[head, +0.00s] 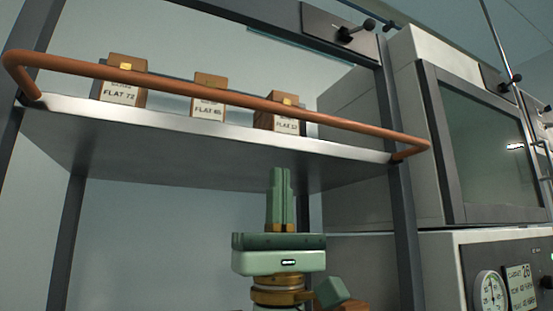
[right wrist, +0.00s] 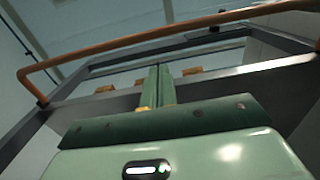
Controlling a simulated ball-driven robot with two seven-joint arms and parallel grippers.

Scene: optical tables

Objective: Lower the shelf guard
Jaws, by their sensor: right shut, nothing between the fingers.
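The shelf guard (head: 222,96) is an orange-brown bar with bent ends. It runs along the front of the metal shelf (head: 190,121), raised above its front edge and passing in front of the boxes. It also shows in the right wrist view (right wrist: 150,37), crossing the upper part. My right gripper (head: 280,172) is green, points upward and is shut with nothing in it. It is below the shelf and the guard in the head view, not touching the bar. Its closed fingers also show in the right wrist view (right wrist: 158,72). My left gripper is not in view.
Three small labelled boxes (head: 122,82), (head: 209,96), (head: 287,112) stand on the shelf behind the guard. Dark posts (head: 402,205) hold the shelf. A cabinet with a dark screen (head: 485,150) and a gauge panel (head: 490,290) stand at the right. The space under the shelf's left part looks clear.

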